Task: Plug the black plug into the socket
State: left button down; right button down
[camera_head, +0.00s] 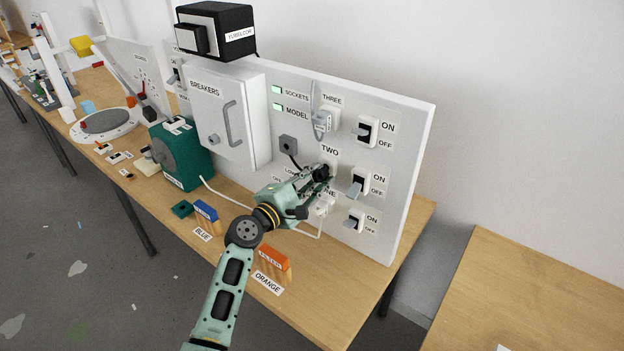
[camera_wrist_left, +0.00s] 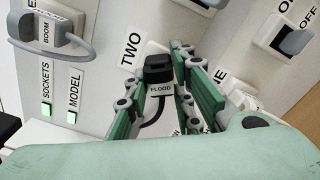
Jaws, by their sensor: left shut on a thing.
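The black plug (camera_head: 321,171), labelled FLOOD in the left wrist view (camera_wrist_left: 158,70), is between the fingers of my left gripper (camera_head: 312,178). The gripper is shut on it and holds it close to the upright white panel, just below the TWO label (camera_head: 330,151). The plug and fingers hide the socket at TWO, so I cannot tell whether the plug touches it or is in it. A dark cable hangs from the plug in the left wrist view. The gripper fingers (camera_wrist_left: 163,88) flank the plug there. My right gripper is not in view.
A grey plug (camera_head: 325,120) sits at THREE above; a white plug (camera_head: 324,203) sits at ONE below. Switches (camera_head: 357,184) stick out to the right. A dark block (camera_head: 288,145) and the breaker box (camera_head: 222,115) are to the left. The orange block (camera_head: 274,262) stands on the table.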

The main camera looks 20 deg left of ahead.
pick_arm(q)
jog(key=shift+w+d, duration=0.25)
jog(key=shift+w, duration=0.45)
jog(key=c, duration=1.4)
grip_release()
jog(key=shift+c, duration=0.2)
jog(key=shift+s, duration=0.1)
jog(key=v, duration=1.2)
